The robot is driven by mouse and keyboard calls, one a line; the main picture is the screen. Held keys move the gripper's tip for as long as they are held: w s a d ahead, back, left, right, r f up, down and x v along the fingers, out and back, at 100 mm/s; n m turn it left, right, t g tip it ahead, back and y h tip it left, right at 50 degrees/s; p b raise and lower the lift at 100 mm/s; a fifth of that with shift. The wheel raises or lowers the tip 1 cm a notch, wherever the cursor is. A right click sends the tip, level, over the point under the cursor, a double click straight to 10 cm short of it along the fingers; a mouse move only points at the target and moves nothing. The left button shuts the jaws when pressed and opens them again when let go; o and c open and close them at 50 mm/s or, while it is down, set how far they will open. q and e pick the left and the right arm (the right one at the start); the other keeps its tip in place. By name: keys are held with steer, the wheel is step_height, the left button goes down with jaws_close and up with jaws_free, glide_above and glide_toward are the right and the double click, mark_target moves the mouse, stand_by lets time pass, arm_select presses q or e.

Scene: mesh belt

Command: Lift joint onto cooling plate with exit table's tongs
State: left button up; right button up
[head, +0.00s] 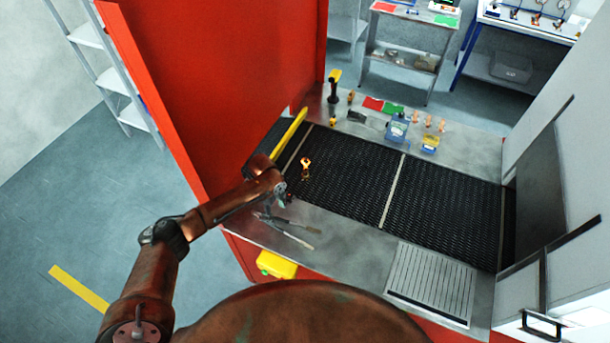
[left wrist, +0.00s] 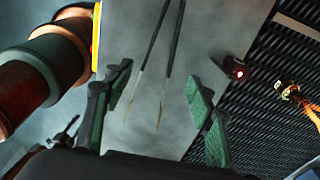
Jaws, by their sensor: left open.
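The joint (head: 306,167), a small brassy piece with an orange glow, is on the black mesh belt (head: 345,180). It also shows at the right of the left wrist view (left wrist: 292,94). The tongs (head: 288,229) lie on the metal exit table (head: 345,250) with their two thin legs spread; in the left wrist view their dark legs (left wrist: 152,50) run between my fingers. The cooling plate (head: 432,283), a pale slatted plate, is at the table's right end. My left gripper (head: 281,194) is open, above the table near the tongs and apart from them. My right gripper is not in view.
A small dark device with a red light (left wrist: 236,69) stands by the belt edge. A tall red panel (head: 225,80) rises at left. The table between tongs and plate is clear.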

mark_target(281, 226)
arm_select(q)
steer(key=f+b, duration=0.1)
steer(key=f, duration=0.2)
steer(key=f+b, duration=0.2)
steer(key=f, duration=0.1)
steer(key=f+b, duration=0.1)
steer(key=f, duration=0.2)
steer(key=shift+s+d+b, duration=0.2)
steer(key=shift+d+b, duration=0.15)
steer(key=shift+d, duration=0.05)
steer(key=shift+r, duration=0.1)
steer(key=shift+c, duration=0.2)
steer(key=c, duration=0.6)
steer(key=shift+c, duration=0.4)
